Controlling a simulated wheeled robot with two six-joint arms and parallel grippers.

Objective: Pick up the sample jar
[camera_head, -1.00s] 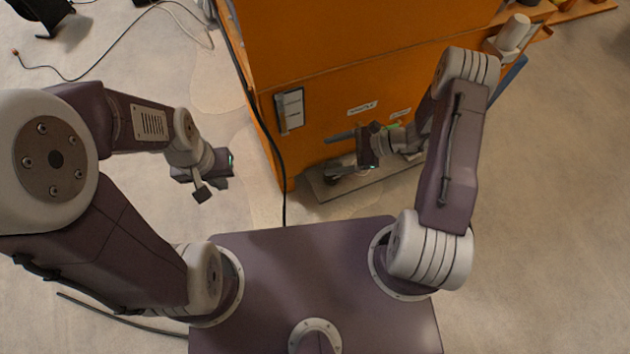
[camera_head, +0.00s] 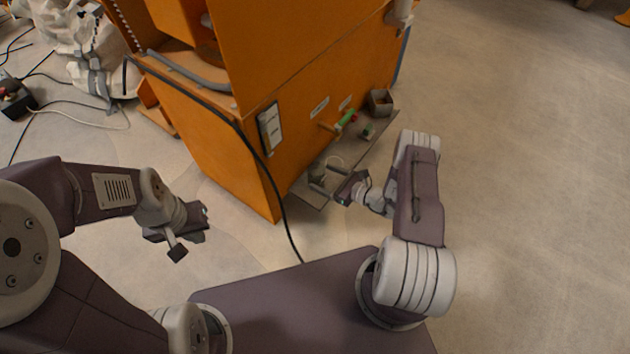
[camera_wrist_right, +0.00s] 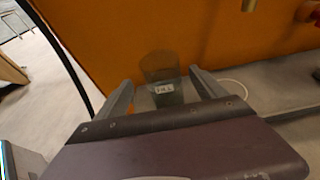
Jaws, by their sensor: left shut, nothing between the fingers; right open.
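The sample jar (camera_wrist_right: 160,66) is a dark, see-through vessel with a small white label, seen in the right wrist view. It stands in front of the orange wall, between and just beyond the fingertips of my right gripper (camera_wrist_right: 160,82). That gripper is open, with a finger on each side of the jar's line; I cannot tell whether either touches it. In the head view the jar (camera_head: 317,170) is small, on the low grey shelf, near my right gripper (camera_head: 327,180). My left gripper (camera_head: 203,212) is shut and empty, over the floor to the left.
The orange cabinet (camera_head: 225,150) rises directly behind the jar. A grey shelf (camera_head: 312,197) runs along its foot, with a green-handled item (camera_head: 346,118) and a grey box (camera_head: 381,102) farther along. A black cable (camera_head: 268,175) hangs at the cabinet's near corner. Open floor lies to the right.

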